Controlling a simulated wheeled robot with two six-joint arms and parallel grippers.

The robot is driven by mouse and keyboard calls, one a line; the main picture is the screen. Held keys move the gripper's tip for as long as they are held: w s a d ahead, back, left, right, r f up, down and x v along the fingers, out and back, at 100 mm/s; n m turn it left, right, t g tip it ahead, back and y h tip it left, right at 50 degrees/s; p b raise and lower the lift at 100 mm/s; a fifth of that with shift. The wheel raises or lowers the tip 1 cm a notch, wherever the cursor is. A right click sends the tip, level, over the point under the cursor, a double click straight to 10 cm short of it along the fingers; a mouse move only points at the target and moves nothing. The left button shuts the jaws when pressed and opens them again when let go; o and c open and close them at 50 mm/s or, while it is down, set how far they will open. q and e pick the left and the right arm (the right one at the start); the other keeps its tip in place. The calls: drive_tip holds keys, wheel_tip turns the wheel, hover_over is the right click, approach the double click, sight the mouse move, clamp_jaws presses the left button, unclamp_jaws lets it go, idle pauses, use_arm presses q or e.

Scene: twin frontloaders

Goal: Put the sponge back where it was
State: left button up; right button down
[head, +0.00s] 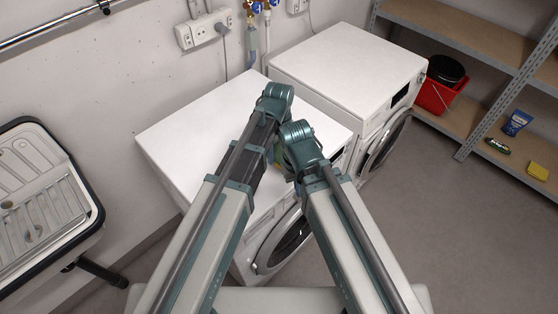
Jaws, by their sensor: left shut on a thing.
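A small yellow-green patch (279,164) shows between my two arms, above the front of the left machine. It looks like part of a sponge, but most of it is hidden. My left gripper (278,152) is shut on it, its fingers largely covered by the arms. My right gripper (298,172) is lower, beside it, and its fingers are hidden behind its own wrist. A yellow sponge-like block (538,171) lies on the low shelf at the right.
Two white frontloaders stand side by side, the left one (185,130) under my arms, the right one (345,60) behind. A shelf unit (490,115) at right holds a red bucket (436,96), a blue pouch (516,122) and a dark green item (498,146). A sink (88,205) is at left.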

sight(279, 158)
use_arm(q)
drive_tip(key=shift+f+b, duration=1.8)
drive_tip(key=shift+f, duration=0.05)
drive_tip(key=shift+f, duration=0.15)
drive_tip(key=o, duration=1)
drive_tip(key=shift+o, duration=0.2)
wheel_tip(279, 158, up, 12)
drive_tip(key=p, duration=1.2)
drive_tip(key=shift+r, duration=0.25)
drive_tip(key=shift+f, duration=0.1)
